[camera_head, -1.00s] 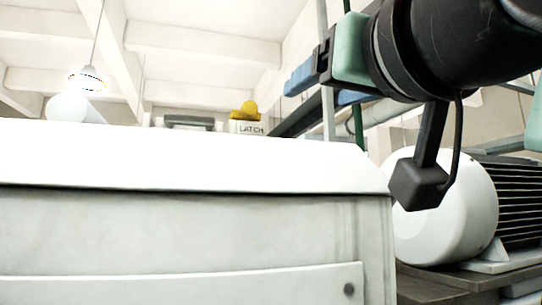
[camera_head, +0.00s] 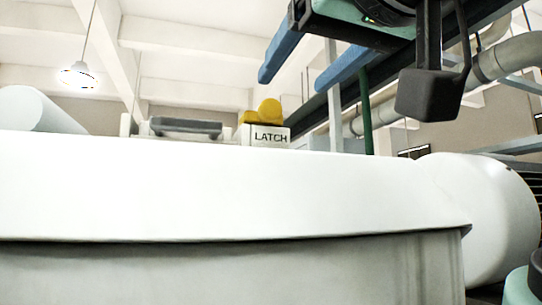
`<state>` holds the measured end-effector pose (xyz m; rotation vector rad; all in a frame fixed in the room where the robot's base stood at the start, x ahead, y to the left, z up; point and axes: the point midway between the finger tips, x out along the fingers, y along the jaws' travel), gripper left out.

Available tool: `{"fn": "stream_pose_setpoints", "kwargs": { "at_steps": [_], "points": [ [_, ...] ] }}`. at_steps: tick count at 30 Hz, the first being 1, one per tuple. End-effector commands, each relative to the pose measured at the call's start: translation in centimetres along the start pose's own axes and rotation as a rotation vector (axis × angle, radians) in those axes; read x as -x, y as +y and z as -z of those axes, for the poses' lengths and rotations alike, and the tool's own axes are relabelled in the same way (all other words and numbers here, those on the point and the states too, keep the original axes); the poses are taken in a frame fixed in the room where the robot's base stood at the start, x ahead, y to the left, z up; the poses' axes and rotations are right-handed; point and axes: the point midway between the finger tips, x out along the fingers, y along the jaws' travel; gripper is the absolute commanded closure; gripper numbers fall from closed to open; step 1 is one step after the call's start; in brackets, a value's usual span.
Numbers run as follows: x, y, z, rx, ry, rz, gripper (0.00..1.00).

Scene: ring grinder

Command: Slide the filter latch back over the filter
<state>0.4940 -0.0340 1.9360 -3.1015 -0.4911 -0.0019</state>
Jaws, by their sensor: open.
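The filter latch (camera_head: 262,112) is a yellow knob-like piece. It sits on or just behind a small white block labelled LATCH (camera_head: 268,136), beyond the top edge of the white machine housing. My gripper (camera_head: 300,62) is at the upper right, with two blue fingers spread apart and nothing between them. It appears above and to the right of the latch, apart from it in the picture. A dark grey bar (camera_head: 185,126) lies left of the latch; I cannot tell whether it is part of the filter. The latch's lower part is hidden.
The white housing (camera_head: 220,190) fills the foreground, and its top edge hides the surface behind. A white rounded motor (camera_head: 490,210) stands at the right. A white cylinder (camera_head: 38,108) is at the far left. A green post (camera_head: 366,115) and grey pipe (camera_head: 508,58) stand behind.

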Motion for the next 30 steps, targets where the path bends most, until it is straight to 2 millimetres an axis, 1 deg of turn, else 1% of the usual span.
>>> {"fn": "stream_pose_setpoints", "kwargs": {
  "at_steps": [1,3,6,10,15,24,26,30],
  "points": [
    [-1.3,0.0,0.5,-0.002,-0.006,0.002,0.32],
    [-2.8,0.0,0.5,-0.001,-0.005,0.002,0.32],
    [-4.6,0.0,0.5,-0.002,-0.004,0.002,0.32],
    [-6.4,0.0,0.4,0.0,-0.002,0.0,0.32],
    [-7.5,0.0,0.2,0.001,0.0,0.0,0.32],
    [-7.7,0.0,0.0,0.001,0.0,0.0,0.32],
    [-7.7,0.0,0.0,0.001,0.001,0.0,0.42],
    [-7.7,0.0,0.0,0.001,0.001,0.0,0.68]
  ]
}}
